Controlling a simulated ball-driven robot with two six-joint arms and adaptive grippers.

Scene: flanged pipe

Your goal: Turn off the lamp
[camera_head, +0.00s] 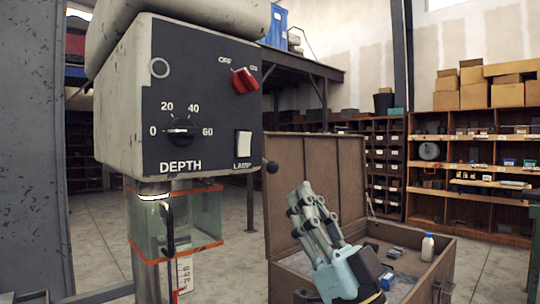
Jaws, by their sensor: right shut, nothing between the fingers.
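The machine head's dark panel (205,95) faces me at the upper left. A white rocker switch (243,144) sits at its lower right, above the label LAMP. I cannot tell which way the rocker is pressed. A bright pale band (152,196) shows under the head around the spindle. My right gripper (305,190) is shut and empty, pointing up, to the right of and below the switch in the picture and apart from it. My left gripper is not in view.
A red OFF/ON knob (244,80) and a black DEPTH dial (181,130) share the panel. A black ball-ended lever (271,167) sticks out near the switch. A clear guard (205,215) hangs below. An open brown case (305,160) stands behind my gripper.

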